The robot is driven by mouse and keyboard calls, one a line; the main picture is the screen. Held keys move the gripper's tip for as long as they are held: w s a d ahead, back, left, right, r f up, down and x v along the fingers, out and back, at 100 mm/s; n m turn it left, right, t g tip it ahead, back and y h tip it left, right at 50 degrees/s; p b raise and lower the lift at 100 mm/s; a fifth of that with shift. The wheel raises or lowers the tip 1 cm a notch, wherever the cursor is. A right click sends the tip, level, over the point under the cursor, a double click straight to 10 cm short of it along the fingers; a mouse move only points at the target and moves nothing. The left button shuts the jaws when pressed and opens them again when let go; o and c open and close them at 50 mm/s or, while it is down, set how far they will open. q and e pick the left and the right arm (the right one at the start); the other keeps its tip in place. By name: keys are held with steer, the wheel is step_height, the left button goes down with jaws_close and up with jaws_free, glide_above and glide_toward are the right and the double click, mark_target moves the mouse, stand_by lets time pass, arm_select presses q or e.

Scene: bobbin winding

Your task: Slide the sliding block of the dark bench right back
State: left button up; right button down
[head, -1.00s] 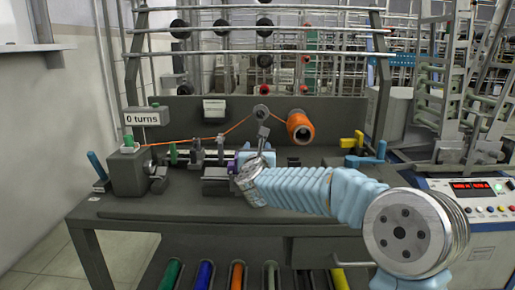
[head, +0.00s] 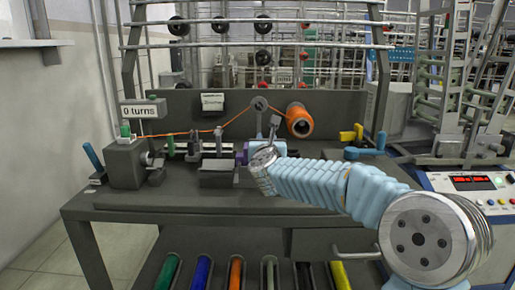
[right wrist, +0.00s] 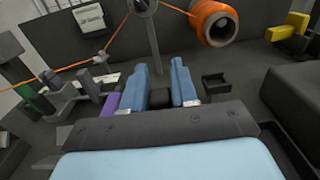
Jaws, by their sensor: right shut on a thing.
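The dark bench (head: 200,205) carries a headstock (head: 125,163) at its left and a row of fittings along its middle. My right gripper (head: 258,150) is at the right end of this row. In the right wrist view, its two blue fingers stand on either side of a small dark block (right wrist: 159,99), and it is shut on it; this appears to be the sliding block. A purple piece (head: 239,149) sits just left of the fingers; it also shows in the right wrist view (right wrist: 110,105). The block is mostly hidden by my gripper in the head view. My left gripper is out of view.
An orange spool (head: 299,121) sits on the back panel, its thread running over a guide wheel (head: 259,104) to the headstock. A "0 turns" sign (head: 140,112) stands at left. A blue handle (head: 366,152) and yellow piece (head: 351,134) are on the right.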

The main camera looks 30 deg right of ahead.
steer(key=shift+s+d, duration=0.1)
steer(key=shift+d, duration=0.15)
steer(key=c, duration=1)
jaws_free()
steer(key=shift+s, duration=0.1)
steer(key=shift+o, duration=0.2)
steer(key=shift+s+a, duration=0.2)
steer(key=shift+s, duration=0.05)
steer(key=b+v, duration=0.2)
steer(key=v, duration=1.1)
steer(key=shift+a+f, duration=0.1)
